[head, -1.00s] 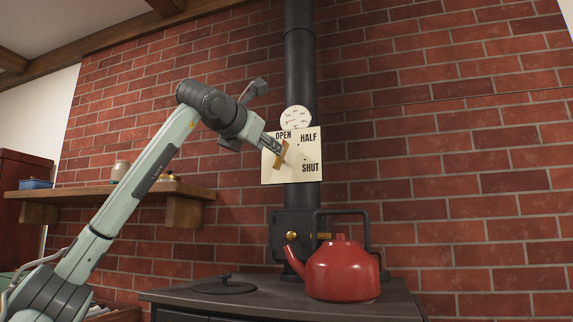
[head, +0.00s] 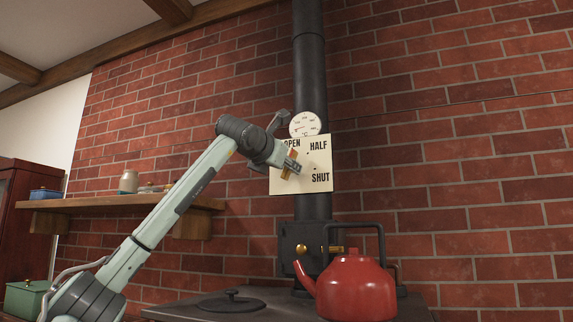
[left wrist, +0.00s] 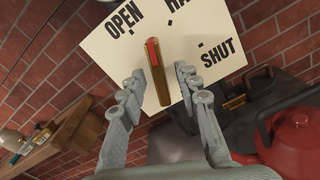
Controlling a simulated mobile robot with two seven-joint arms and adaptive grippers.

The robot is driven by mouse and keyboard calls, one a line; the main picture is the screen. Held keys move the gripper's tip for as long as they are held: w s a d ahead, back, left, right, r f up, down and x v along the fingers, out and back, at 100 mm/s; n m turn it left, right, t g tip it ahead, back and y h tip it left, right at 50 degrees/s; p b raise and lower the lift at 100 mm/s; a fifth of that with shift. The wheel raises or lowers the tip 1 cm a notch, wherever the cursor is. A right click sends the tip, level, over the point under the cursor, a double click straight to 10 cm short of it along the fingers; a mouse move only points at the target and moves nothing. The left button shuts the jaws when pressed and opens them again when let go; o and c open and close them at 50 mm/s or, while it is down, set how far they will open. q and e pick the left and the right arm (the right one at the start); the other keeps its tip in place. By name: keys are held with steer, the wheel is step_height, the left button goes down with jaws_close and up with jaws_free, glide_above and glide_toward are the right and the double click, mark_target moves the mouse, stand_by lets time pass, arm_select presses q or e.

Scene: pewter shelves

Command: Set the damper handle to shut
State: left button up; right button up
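The cream damper plate (head: 283,185) is on the black stovepipe, marked OPEN, HALF and SHUT. It also shows in the left wrist view (left wrist: 105,58). The damper handle (left wrist: 157,85) is a brass-brown bar with a red stripe at its upper end. In the left wrist view the red end points up, between the OPEN and HALF marks. The handle (head: 286,168) is partly hidden by my gripper in the head view. My left gripper (left wrist: 161,76) is open, with one finger on each side of the handle and visible gaps. It shows at the plate (head: 293,165) too. My right gripper is out of view.
A round white gauge (head: 305,124) sits just above the plate. A red kettle (head: 355,290) stands on the stove top (head: 260,301) below, near a black lid (head: 232,302). A wooden shelf (head: 110,204) with jars is at left. The brick wall right of the pipe is clear.

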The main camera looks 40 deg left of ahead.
arm_select(q)
steer(key=shift+c, duration=0.3)
jaws_close()
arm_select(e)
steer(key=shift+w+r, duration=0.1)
arm_select(q)
steer(key=shift+d+f+m+p, duration=0.1)
steer(key=shift+m+p, duration=1.6)
steer(key=shift+m, duration=1.65)
steer(key=shift+d+f+m+p, duration=0.1)
steer(key=shift+m+p, duration=1.55)
steer(key=shift+m, duration=1.7)
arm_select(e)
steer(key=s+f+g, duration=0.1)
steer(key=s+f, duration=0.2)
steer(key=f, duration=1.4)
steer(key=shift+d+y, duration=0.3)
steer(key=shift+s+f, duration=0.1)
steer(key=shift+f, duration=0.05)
arm_select(q)
steer(key=shift+o, duration=0.3)
jaws_free()
